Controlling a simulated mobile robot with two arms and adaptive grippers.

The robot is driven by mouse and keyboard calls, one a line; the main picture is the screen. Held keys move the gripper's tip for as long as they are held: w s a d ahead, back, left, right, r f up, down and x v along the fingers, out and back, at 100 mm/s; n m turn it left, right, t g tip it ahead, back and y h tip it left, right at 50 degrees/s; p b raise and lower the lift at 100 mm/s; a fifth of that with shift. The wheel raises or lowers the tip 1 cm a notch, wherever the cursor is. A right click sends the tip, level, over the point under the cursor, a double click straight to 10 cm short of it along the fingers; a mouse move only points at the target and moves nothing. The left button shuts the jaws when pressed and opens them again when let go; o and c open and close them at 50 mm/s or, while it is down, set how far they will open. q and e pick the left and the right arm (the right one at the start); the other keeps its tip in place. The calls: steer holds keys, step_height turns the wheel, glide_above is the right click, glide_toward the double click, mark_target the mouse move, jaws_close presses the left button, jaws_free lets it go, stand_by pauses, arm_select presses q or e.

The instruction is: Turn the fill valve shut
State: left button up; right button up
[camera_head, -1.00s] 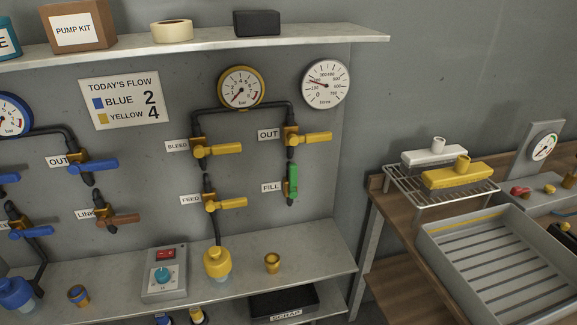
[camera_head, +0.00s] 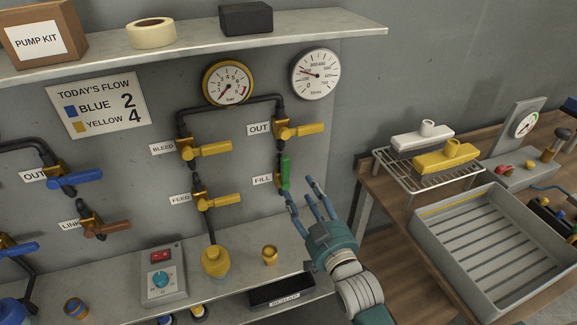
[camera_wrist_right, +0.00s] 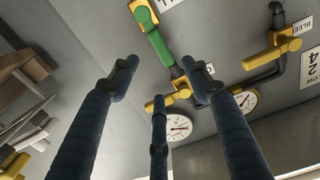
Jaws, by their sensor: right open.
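The fill valve's green handle (camera_head: 285,172) stands upright on the panel, beside the FILL label (camera_head: 262,180). In the right wrist view the green handle (camera_wrist_right: 150,38) runs from a yellow valve body (camera_wrist_right: 141,11) at the top. My right gripper (camera_head: 308,190) is open and empty, just right of and slightly below the handle in the head view. Its three fingers point up toward the panel and appear apart from the handle. In the wrist view the open fingers (camera_wrist_right: 158,82) lie below the handle. My left gripper is not in view.
The yellow OUT valve handle (camera_head: 308,129) sticks out right above the green one. The FEED handle (camera_head: 220,201) is to its left. A shelf (camera_head: 350,33) overhangs above. A yellow cup (camera_head: 269,255) stands on the lower ledge. A grey tray (camera_head: 440,212) is at right.

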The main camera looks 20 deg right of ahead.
mark_target(289, 168)
steer(key=w+p, duration=0.2)
steer(key=w, duration=0.7)
steer(key=shift+w+a+r, duration=0.1)
steer(key=shift+w+a, duration=0.05)
steer(key=shift+w, duration=0.7)
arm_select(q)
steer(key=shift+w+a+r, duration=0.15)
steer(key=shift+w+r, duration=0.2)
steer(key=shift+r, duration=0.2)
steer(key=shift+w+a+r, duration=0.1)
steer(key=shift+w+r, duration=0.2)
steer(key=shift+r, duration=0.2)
arm_select(e)
jaws_close()
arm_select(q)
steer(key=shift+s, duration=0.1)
